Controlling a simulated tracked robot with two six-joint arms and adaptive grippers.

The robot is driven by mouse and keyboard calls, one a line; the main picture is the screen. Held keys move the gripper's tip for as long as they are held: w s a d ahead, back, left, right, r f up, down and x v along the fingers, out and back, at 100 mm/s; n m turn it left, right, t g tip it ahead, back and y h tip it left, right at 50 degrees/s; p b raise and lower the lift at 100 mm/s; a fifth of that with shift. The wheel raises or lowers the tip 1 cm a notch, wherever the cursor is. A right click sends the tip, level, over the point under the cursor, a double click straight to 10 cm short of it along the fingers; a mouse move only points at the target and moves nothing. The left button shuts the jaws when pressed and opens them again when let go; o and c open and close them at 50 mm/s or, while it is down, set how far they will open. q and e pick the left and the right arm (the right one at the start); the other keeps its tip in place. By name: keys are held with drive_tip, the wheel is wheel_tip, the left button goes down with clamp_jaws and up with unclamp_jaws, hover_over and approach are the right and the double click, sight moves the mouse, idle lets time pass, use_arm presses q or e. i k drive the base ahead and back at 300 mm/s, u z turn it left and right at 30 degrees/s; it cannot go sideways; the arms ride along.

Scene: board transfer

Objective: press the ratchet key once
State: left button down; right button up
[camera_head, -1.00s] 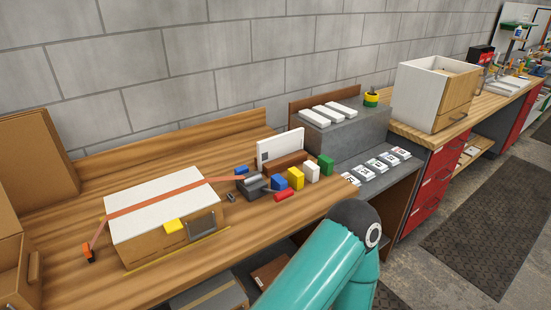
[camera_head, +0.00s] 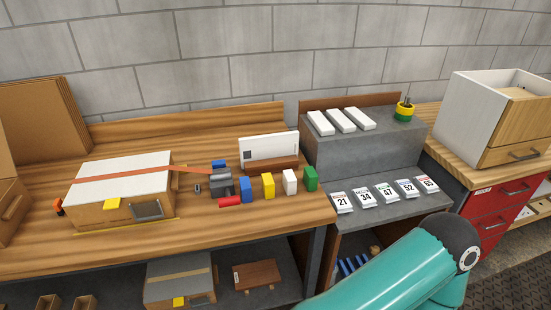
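A grey and dark ratchet block (camera_head: 222,186) sits on the wooden bench, at the right end of an orange strap (camera_head: 124,172). The strap runs over a box with a white top (camera_head: 95,170). A small dark piece (camera_head: 197,188) lies just left of the ratchet block. A red cylinder (camera_head: 229,202) lies in front of it. I cannot tell which small part is the ratchet key. Neither of my grippers is in view. Only a teal link of one of my arms shows at the lower right, apart from the ratchet block.
Blue, yellow, white and green blocks (camera_head: 268,186) stand right of the ratchet block. A white panel (camera_head: 270,147) stands behind them. Numbered cards (camera_head: 387,193) lie on a grey step at the right. The wooden bench (camera_head: 240,225) is clear in front.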

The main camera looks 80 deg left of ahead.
sight(218, 164)
drive_tip(key=z, duration=0.05)
drive_tip(key=i, duration=0.6)
drive_tip(key=u, duration=2.75)
drive_tip(key=k, duration=0.55)
drive_tip(key=u, duration=0.25)
drive_tip(key=i, duration=0.45)
drive_tip(key=z, duration=0.2)
